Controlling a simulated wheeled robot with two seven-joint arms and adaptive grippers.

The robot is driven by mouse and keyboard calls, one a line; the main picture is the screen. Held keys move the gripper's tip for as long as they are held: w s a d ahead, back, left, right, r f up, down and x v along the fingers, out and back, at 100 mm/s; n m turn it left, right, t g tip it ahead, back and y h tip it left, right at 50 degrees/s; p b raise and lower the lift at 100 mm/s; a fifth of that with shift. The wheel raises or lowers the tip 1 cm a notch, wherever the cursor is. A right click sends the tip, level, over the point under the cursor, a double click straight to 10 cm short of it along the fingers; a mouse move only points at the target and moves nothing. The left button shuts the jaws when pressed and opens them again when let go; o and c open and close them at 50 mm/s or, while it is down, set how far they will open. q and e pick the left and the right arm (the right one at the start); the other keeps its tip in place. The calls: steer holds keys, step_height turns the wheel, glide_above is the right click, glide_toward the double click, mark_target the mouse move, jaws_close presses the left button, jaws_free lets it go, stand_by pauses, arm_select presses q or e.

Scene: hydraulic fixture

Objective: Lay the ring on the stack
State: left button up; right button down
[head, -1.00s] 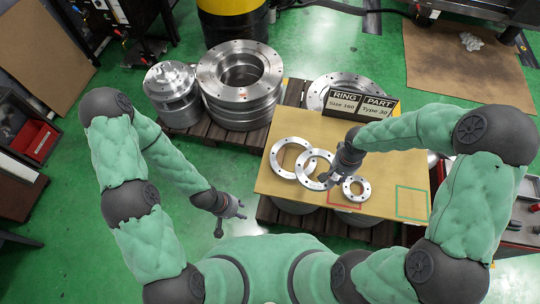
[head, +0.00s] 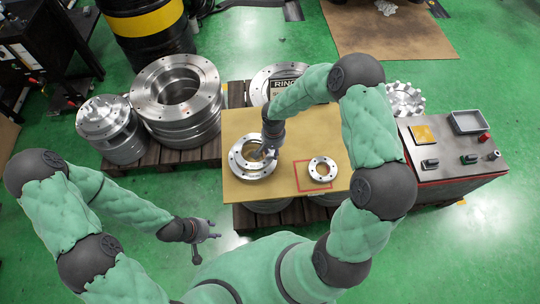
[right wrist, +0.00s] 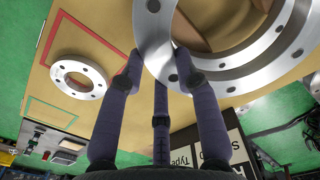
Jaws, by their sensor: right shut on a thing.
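A wide metal ring (head: 235,166) lies flat on the tan board (head: 318,128). I cannot tell whether the two touch. My left gripper (head: 207,240) is open and empty, off the board at the lower left.
Large flanges (head: 178,90) and a stepped metal part (head: 108,125) stand on a pallet left of the board. A sign (head: 285,88), partly hidden by my right arm, stands at the board's back. A control box (head: 450,150) is to the right.

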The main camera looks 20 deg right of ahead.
steer(key=shift+w+a+f, duration=0.3)
steer(key=shift+w+f, duration=0.45)
steer(key=shift+f, duration=0.15)
step_height(320, 180, down, 3)
steer(key=shift+f+b, duration=0.1)
steer(key=shift+b, duration=0.95)
steer(key=shift+f, duration=0.15)
steer(key=c, duration=0.9)
jaws_free()
